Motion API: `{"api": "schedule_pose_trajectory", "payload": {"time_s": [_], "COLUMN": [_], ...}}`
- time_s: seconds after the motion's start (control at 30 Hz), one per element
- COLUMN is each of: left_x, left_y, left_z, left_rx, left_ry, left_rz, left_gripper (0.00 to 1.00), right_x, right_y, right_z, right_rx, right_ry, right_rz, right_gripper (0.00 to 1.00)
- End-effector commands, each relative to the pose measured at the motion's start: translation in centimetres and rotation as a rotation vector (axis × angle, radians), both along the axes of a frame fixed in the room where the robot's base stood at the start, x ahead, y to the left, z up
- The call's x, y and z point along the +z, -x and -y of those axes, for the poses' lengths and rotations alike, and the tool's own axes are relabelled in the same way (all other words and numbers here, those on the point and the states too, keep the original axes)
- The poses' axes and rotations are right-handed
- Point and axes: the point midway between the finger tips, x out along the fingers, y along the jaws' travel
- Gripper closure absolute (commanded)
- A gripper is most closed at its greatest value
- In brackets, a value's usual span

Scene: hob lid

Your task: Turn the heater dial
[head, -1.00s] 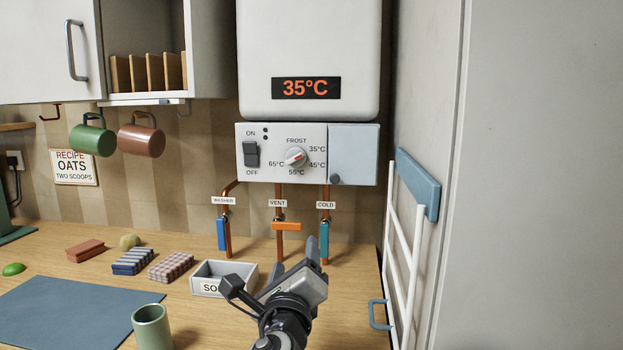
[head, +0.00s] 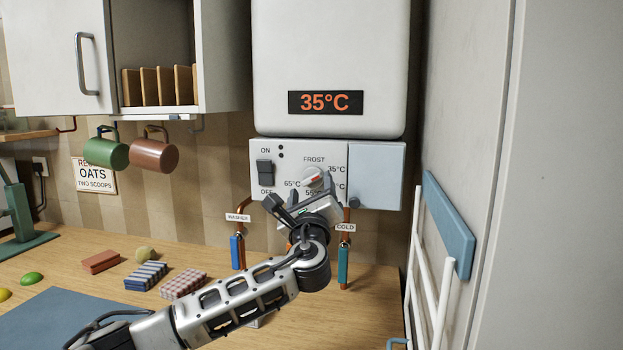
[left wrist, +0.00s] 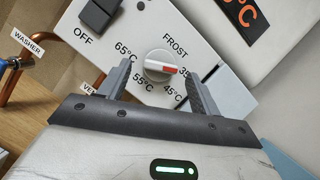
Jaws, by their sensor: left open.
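The heater dial is a round white knob (head: 313,178) with a red mark, on the heater's control panel (head: 283,155). In the left wrist view the dial (left wrist: 160,66) sits between the two fingers of my left gripper (left wrist: 156,85), with a gap on each side. Its red mark points right, near the 35°C label, part of which a finger hides. My left gripper (head: 320,190) is open in front of the panel and covers some of the labels in the head view. The display (head: 325,102) above reads 35°C.
A black ON/OFF switch (head: 265,172) is left of the dial and a pale blue panel (head: 376,175) is right of it. Pipes with a blue valve handle (head: 237,251) and a teal one (head: 343,265) run below. A white rack (head: 428,260) stands at the right.

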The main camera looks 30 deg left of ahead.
Motion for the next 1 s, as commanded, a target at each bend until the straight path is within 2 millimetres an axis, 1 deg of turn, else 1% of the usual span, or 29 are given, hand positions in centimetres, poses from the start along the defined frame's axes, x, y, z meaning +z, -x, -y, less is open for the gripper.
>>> {"api": "schedule_pose_trajectory", "payload": {"time_s": [0.03,0.1,0.2,0.53,0.57,0.6,0.67,0.7,0.73,1.0], "left_x": [0.4,0.6,0.8,0.8,0.8,0.8,0.8,0.8,0.8,0.7], "left_y": [-0.6,-1.3,-1.9,-2.2,-2.2,-2.2,-2.2,-2.2,-2.2,-2.2], "left_z": [-0.3,-0.6,-0.9,-1.0,-1.0,-1.0,-1.0,-1.0,-1.0,-1.0], "left_rx": [0.002,0.000,0.000,-0.002,-0.002,-0.002,-0.002,-0.002,-0.002,-0.002], "left_ry": [-0.001,0.000,0.000,0.001,0.001,0.001,0.001,0.001,0.001,0.018], "left_rz": [0.000,0.000,0.000,0.000,0.000,0.000,0.000,0.000,0.000,0.003], "left_gripper": [0.36,0.36,0.36,0.36,0.39,0.50,0.67,0.78,0.81,0.81], "right_x": [0.4,0.6,0.5,0.2,0.1,0.1,0.1,0.1,0.1,0.2], "right_y": [-0.3,-0.5,-0.5,-0.3,-0.2,-0.2,-0.2,-0.1,-0.1,-0.1], "right_z": [0.1,0.2,0.3,0.4,0.4,0.4,0.4,0.4,0.4,0.3], "right_rx": [-0.002,-0.003,-0.004,-0.005,-0.005,-0.005,-0.004,-0.004,-0.003,-0.002], "right_ry": [0.001,0.002,0.004,0.007,0.007,0.007,0.008,0.008,0.007,0.007], "right_rz": [0.006,0.013,0.013,0.004,0.003,0.002,0.001,0.001,0.001,0.003], "right_gripper": [0.64,0.64,0.64,0.64,0.64,0.64,0.64,0.64,0.64,0.64]}}
